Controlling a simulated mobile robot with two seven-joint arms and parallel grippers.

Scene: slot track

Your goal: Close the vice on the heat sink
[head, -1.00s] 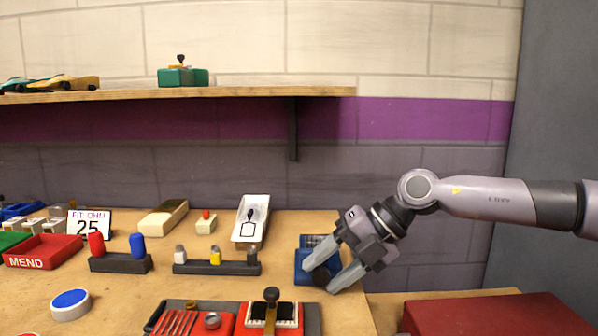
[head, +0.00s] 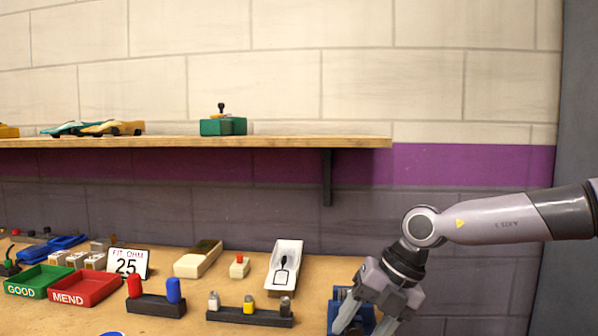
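A blue device (head: 338,300), which looks like the vice, sits at the bench's right end in the head view. The bottom edge of the picture cuts it off, and my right gripper partly covers it. My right gripper (head: 365,322) points down over it with its two fingers apart. The fingertips run to or past the picture's bottom edge, so what lies between them is hidden. I cannot make out the heat sink or the vice's jaws. My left gripper is not in view.
A white tray (head: 291,256) and a dark rack (head: 270,318) of small cylinders stand left of the vice. Green (head: 28,290) and red (head: 66,299) bins lie far left. A wooden shelf (head: 200,142) hangs above, holding a green block (head: 238,126).

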